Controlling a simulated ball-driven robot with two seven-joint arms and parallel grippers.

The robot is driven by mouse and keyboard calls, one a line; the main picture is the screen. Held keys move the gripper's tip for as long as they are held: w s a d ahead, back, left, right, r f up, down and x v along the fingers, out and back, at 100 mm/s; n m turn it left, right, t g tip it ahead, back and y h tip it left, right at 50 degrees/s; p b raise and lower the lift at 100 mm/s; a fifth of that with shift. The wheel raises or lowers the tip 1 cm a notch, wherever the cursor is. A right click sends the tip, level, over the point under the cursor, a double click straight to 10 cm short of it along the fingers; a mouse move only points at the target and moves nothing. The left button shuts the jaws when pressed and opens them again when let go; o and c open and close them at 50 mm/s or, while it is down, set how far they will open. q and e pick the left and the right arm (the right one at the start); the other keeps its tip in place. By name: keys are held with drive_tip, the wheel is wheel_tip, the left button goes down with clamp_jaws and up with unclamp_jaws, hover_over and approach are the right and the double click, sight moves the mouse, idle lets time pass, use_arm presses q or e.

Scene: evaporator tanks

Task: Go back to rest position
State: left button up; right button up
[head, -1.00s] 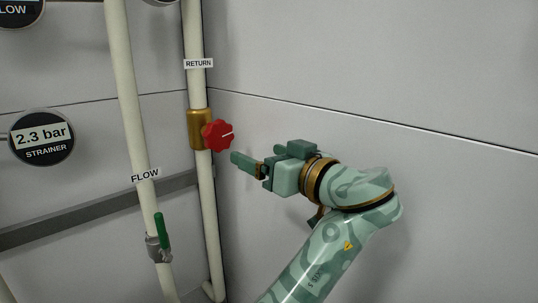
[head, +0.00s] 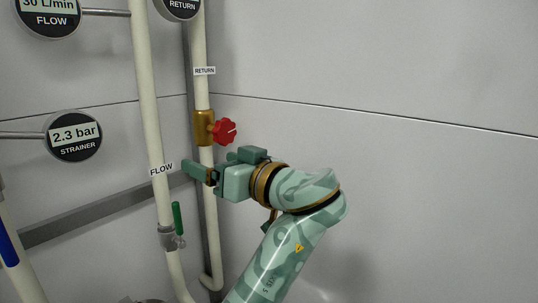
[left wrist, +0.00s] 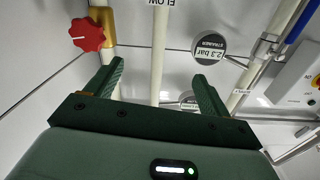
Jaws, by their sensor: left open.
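My left gripper (head: 190,171) is at the middle left of the head view, below and left of the red valve knob (head: 223,131). Its jaws are open with nothing between them, as the left wrist view shows (left wrist: 158,78). In the head view the fingers lie in front of or near the return pipe (head: 200,45), and I cannot tell the exact gap. The knob sits on a brass valve body (head: 204,128) and looks apart from the gripper. The knob also shows at the upper left of the left wrist view (left wrist: 88,34). My right gripper is not in view.
The flow pipe (head: 149,100) carries a green-handled valve (head: 177,218) low down. A strainer gauge (head: 74,137) reads 2.3 bar. A grey rail (head: 105,212) runs along the left wall. The right side, before the bare wall (head: 420,180), is clear.

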use_arm(q)
drive_tip(key=w+d+f+m+t+h, duration=0.4)
drive_tip(key=w+d+f+m+h, duration=0.55)
drive_tip(key=w+f+m, duration=0.3)
drive_tip(key=s+a+f+m+g+h, duration=0.1)
drive_tip(key=s+a+f+g+h, duration=0.15)
drive_tip(key=f, duration=1.55)
drive_tip(key=s+a+f+m+g+h, duration=0.1)
drive_tip(key=s+f+m+g+h, duration=0.2)
drive_tip(key=f, duration=1.5)
drive_tip(key=s+a+f+n+g, duration=0.1)
drive_tip(key=s+a+f, duration=0.3)
drive_tip(key=s+f, duration=0.45)
drive_tip(key=s+a+f+n+g, duration=0.1)
drive_tip(key=s+a+f+g, duration=0.15)
drive_tip(key=s+f, duration=0.65)
drive_tip(key=s+a+f+n+g, duration=0.1)
drive_tip(key=s+a+f, duration=0.3)
drive_tip(key=s+f, duration=0.5)
drive_tip(key=s+a+f+g, duration=0.1)
drive_tip(key=s+a, duration=0.2)
drive_tip(key=s, duration=0.8)
drive_tip(key=s+a+f+g, duration=0.2)
drive_tip(key=s+a, duration=0.2)
drive_tip(key=s, duration=0.8)
drive_tip(key=s+a+f+n+g+y, duration=0.1)
drive_tip(key=s+a, duration=0.3)
drive_tip(key=s, duration=0.8)
drive_tip(key=shift+f+g, duration=0.5)
drive_tip(key=shift+f, duration=0.25)
